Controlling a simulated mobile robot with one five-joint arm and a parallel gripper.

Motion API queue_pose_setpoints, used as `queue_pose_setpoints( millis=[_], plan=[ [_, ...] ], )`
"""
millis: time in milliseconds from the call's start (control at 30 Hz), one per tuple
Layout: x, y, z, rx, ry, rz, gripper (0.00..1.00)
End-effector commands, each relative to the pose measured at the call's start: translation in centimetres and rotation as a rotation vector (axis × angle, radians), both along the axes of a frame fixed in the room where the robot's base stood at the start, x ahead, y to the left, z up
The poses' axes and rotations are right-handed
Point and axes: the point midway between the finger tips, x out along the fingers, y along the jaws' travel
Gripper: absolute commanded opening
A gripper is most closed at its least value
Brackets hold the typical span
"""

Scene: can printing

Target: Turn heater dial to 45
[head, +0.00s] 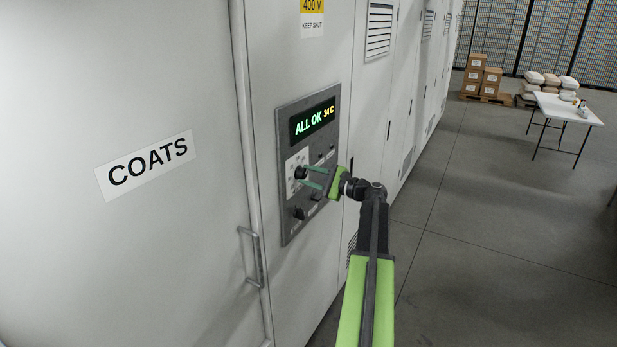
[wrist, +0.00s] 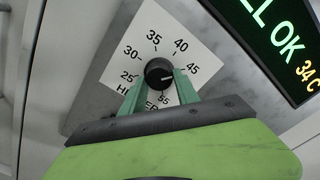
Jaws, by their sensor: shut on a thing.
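The heater dial (wrist: 159,70) is a round black knob on a white plate (wrist: 148,22) with a printed scale. Numbers 25, 30, 35, 40, 45 and 55 show; the spot between 45 and 55 is hidden by a finger. A short pale mark on the knob points right, roughly toward 45; its exact reading is hard to tell. My gripper (wrist: 158,82) has its two green fingers shut on the knob, one on each side. In the head view my gripper (head: 307,177) reaches the dial plate (head: 292,160) on the panel from the right.
The display (head: 313,121) above the dial reads "ALL OK 34 C". More black knobs sit lower on the grey panel (head: 285,225). A cabinet labelled "COATS" (head: 148,165) with a handle (head: 249,256) stands left. Open floor lies right, with a white table (head: 565,108) beyond.

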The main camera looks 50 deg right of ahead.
Motion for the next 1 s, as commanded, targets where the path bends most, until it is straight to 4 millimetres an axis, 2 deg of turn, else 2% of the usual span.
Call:
queue_pose_setpoints(
  millis=[300, 733, 767, 900, 1000],
  plan=[
    [-0.05, 0.1, -0.16, 0.075, 0.022, 0.002, 0.0],
    [-0.05, 0.11, -0.17, 0.082, 0.025, 0.002, 0.0],
    [-0.05, 0.11, -0.17, 0.082, 0.025, 0.002, 0.38],
    [-0.02, 0.1, -0.14, 0.083, 0.023, 0.001, 0.56],
    [-0.01, 0.09, -0.11, 0.083, 0.023, 0.002, 0.59]
  ],
)
